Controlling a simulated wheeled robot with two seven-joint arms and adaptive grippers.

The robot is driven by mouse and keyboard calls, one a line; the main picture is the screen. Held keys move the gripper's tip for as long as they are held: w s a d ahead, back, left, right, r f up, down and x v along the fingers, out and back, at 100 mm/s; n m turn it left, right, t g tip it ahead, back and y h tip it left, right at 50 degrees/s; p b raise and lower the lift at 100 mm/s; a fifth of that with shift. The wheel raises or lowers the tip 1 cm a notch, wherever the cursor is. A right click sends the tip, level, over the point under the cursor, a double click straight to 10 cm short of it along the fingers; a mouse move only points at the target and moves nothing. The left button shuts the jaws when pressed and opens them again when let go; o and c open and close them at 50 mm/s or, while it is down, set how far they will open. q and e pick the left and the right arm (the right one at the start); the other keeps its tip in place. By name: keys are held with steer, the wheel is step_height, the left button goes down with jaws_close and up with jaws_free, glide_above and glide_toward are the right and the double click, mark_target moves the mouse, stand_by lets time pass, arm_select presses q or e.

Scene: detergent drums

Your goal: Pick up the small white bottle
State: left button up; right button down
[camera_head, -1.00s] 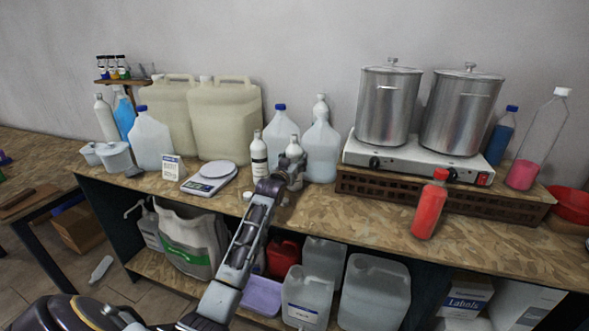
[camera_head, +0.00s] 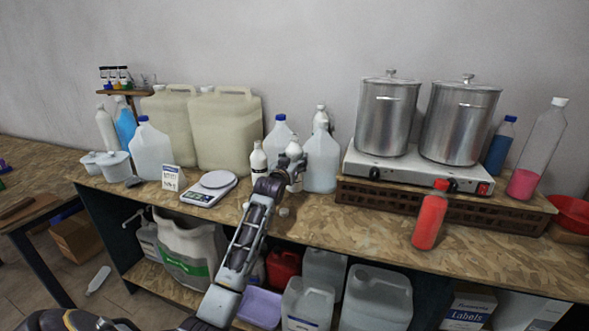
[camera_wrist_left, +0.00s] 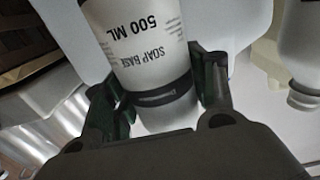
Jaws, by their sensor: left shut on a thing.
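The small white bottle (camera_head: 294,149) is in my left gripper (camera_head: 291,166), near the middle of the bench in the head view. In the left wrist view the bottle (camera_wrist_left: 135,45) carries a black-on-white label reading "SOAP BASE 500 ML". The fingers of my left gripper (camera_wrist_left: 162,88) are shut on it, one on each side. My right gripper is not in view.
A similar white bottle (camera_head: 258,160) stands just left of the held one. Clear jugs (camera_head: 321,162) stand close behind. A scale (camera_head: 209,190) is to the left; a hotplate (camera_head: 415,170) with two steel pots and a red bottle (camera_head: 429,221) are to the right.

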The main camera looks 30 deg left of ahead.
mark_target(293, 147)
arm_select(q)
steer(key=shift+r, duration=3)
steer(key=shift+s, duration=0.1)
